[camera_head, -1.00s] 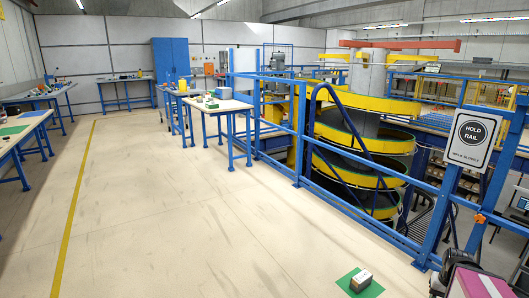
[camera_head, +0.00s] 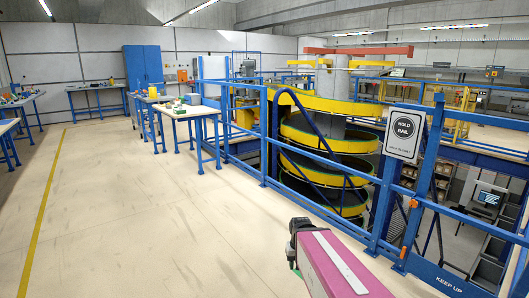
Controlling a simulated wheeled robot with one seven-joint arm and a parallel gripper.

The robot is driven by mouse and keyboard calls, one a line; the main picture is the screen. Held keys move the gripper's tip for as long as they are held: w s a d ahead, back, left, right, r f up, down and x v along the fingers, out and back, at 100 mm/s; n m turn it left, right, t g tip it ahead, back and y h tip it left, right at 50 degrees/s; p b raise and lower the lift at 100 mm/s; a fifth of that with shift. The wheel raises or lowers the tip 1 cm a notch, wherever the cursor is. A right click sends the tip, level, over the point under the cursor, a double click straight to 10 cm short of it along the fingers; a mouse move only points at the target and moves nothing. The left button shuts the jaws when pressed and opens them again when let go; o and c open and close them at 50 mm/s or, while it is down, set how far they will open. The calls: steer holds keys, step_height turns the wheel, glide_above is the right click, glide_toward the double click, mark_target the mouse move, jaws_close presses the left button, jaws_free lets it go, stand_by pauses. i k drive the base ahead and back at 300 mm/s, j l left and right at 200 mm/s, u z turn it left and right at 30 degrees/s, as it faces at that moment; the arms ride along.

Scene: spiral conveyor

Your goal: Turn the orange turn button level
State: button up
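A small orange piece (camera_head: 413,203), which looks like the turn button, sits on the blue post by the gate in the railing, right of the sign. It looks tilted, but it is too small to read its exact angle. A second orange piece (camera_head: 404,253) shows lower on the same post. My arm's magenta link comes in from the bottom, with a dark end (camera_head: 300,228) where my gripper is. This end is left of the post and apart from the button. The fingers cannot be made out.
A white "HOLD RAIL" sign (camera_head: 404,133) hangs on the blue railing (camera_head: 330,212). A yellow spiral conveyor (camera_head: 325,137) stands behind it. A "KEEP UP" label (camera_head: 449,285) is on the gate's bottom board. Open floor (camera_head: 150,225) lies to the left.

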mark_target(402, 256)
steer(key=k+l, duration=0.1)
steer(key=l, duration=0.6)
steer(key=k+l+z, duration=0.1)
steer(key=l, duration=0.6)
steer(key=k+l+z, duration=0.1)
steer(key=l, duration=0.55)
